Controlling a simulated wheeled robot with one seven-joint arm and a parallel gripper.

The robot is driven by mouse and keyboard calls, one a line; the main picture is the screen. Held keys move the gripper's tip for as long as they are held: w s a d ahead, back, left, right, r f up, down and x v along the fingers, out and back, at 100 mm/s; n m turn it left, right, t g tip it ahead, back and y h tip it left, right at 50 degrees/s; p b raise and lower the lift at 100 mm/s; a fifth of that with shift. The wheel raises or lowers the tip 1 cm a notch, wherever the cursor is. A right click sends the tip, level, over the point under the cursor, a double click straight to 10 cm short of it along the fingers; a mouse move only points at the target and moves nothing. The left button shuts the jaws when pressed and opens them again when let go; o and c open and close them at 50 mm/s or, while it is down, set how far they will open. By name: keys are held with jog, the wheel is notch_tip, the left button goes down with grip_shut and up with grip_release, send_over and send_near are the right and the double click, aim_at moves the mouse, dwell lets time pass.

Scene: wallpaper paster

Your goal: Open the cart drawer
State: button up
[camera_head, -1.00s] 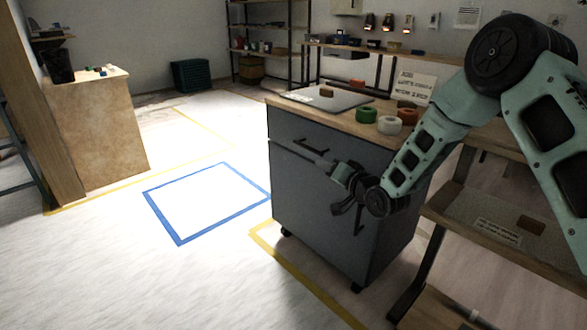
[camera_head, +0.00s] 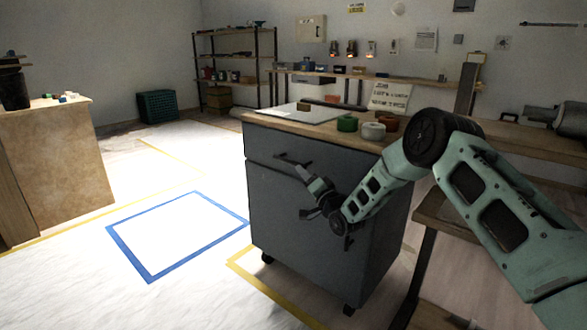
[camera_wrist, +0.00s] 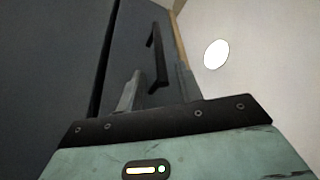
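The grey cart (camera_head: 290,220) has a wooden top and a shallow drawer (camera_head: 270,148) at the top of its front, which looks shut. A black bar handle (camera_head: 284,159) is on the drawer; it also shows in the wrist view (camera_wrist: 157,62). My gripper (camera_head: 303,192) is in front of the cart, just below and right of the drawer handle, with its fingers spread apart. In the wrist view the handle appears just beyond the fingertips, between a pale finger (camera_wrist: 131,93) and a darker shape on the right. I cannot tell whether they touch.
A lower door fills the cart front below the drawer. A workbench (camera_head: 520,140) stands at the right. The floor left of the cart, with a blue taped square (camera_head: 180,232), is clear.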

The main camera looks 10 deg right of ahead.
aim_at(294, 164)
jog(key=b+x, duration=0.1)
jog(key=x, duration=0.6)
grip_shut()
